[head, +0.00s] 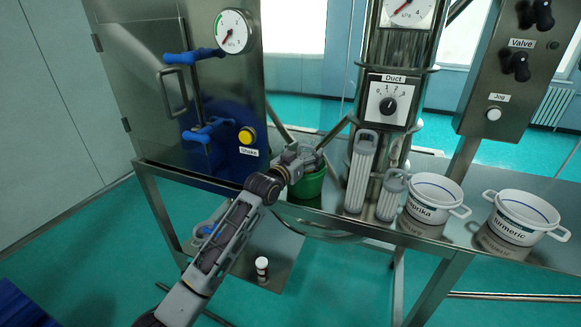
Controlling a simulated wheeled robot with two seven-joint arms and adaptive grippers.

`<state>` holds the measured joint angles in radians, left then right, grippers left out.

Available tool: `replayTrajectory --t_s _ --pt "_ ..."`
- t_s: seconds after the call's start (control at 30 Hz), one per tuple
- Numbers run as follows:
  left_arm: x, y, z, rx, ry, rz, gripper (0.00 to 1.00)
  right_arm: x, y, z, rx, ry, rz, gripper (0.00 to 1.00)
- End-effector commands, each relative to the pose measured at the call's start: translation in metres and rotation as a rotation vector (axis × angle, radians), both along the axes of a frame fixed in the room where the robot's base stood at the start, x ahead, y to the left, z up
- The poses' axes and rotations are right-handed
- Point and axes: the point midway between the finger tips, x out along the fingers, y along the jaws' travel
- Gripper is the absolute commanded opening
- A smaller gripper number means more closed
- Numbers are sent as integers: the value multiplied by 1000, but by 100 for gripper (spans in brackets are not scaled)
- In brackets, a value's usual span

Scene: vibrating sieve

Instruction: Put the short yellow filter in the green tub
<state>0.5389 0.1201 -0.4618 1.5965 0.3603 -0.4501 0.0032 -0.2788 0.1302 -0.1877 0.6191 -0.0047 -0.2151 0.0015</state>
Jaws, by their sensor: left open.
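The green tub (312,187) stands on the metal table, left of the column. My left gripper (301,156) is open at the tub's mouth and covers part of its rim and inside. I cannot tell whether anything lies in the tub. No filter that looks clearly yellow shows. A short pale grey-white ribbed filter (390,199) with a handle stands upright in front of the column. A taller pale ribbed filter (361,175) stands upright to its left. My right gripper is not in view.
White two-handled tubs labelled Paprika (434,197) and Turmeric (520,218) stand on the right of the table (541,262). A steel cabinet (140,75) with blue handles and a yellow Shake button (246,136) is at the left.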

Motion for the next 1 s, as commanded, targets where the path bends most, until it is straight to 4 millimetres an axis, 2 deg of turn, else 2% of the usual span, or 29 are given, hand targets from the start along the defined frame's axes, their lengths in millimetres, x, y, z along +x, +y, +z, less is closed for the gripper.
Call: replayTrajectory --t_s 0.27,1.0 --pt "-19 11 -1 1 2 1 74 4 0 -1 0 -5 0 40" --pt "-80 46 -1 1 0 1 74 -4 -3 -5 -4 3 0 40"
